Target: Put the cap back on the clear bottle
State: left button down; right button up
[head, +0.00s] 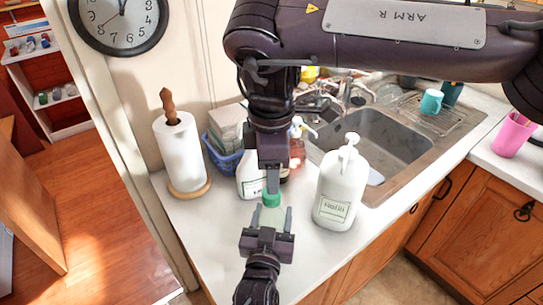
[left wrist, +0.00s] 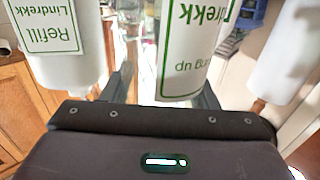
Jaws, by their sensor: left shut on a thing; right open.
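The clear bottle (head: 270,218) stands near the counter's front edge in the head view, partly hidden by my grippers. My left gripper (head: 268,217) is shut on it, with a finger on each side. The green cap (head: 271,199) shows at the bottle's top; I cannot tell whether it is seated on the neck. My right gripper (head: 272,184) is open and points down just above and behind the cap, its fingertips close to it. In the left wrist view, the space between my left fingers (left wrist: 163,90) looks mostly see-through.
A large white pump bottle (head: 341,190) stands right of the grippers, and a smaller white labelled bottle (head: 250,178) close behind them. A paper towel roll (head: 181,152) and blue basket (head: 222,158) stand left. The sink (head: 385,140) is behind right. Front-left counter is clear.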

jog(key=n, duration=0.6)
jog(key=shift+r+n, duration=0.2)
jog(key=shift+n, duration=0.2)
jog(key=n, duration=0.4)
jog(key=shift+r, duration=0.15)
jog(key=n, duration=0.4)
jog(key=shift+w+r, duration=0.1)
jog(key=shift+r, duration=0.05)
jog(key=n, duration=0.6)
jog(key=shift+r+n+g, duration=0.25)
jog(key=shift+n+g, duration=0.05)
jog(key=n, duration=0.3)
jog(key=shift+r+n, duration=0.15)
jog(key=shift+n, duration=0.25)
jog(key=n, duration=0.4)
jog(key=shift+r, duration=0.15)
jog(key=shift+f, duration=4.05)
jog(key=shift+c, duration=0.4)
